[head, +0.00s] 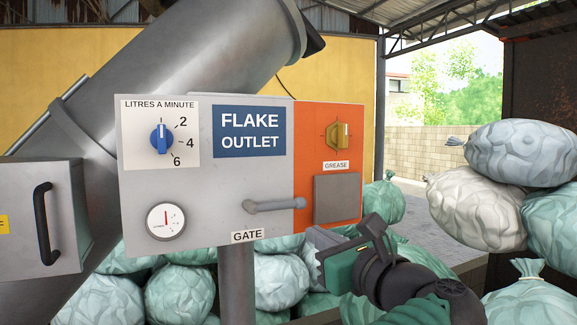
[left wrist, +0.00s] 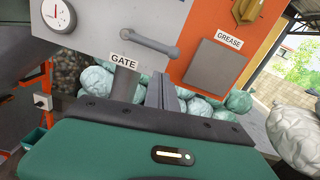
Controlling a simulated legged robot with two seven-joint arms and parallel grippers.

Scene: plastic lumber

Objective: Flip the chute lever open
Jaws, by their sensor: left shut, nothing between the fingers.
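The grey gate lever (head: 275,205) lies almost level on the lower right of the grey panel (head: 215,225), above the GATE label (head: 247,236). Its rounded pivot is at its left end, and its free end reaches over the orange panel. In the left wrist view the lever (left wrist: 150,43) is above and slightly left of the fingers. My left gripper (head: 322,240) is below and right of the lever's free end, apart from it. Its fingers (left wrist: 166,92) are shut and empty. My right gripper does not show.
A blue dial (head: 161,139) and a round gauge (head: 166,222) are on the grey panel. The orange panel (head: 314,115) has a yellow knob (head: 339,135) and a GREASE label. Filled sacks (head: 280,280) lie behind and below; more sacks (head: 478,207) are piled at the right.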

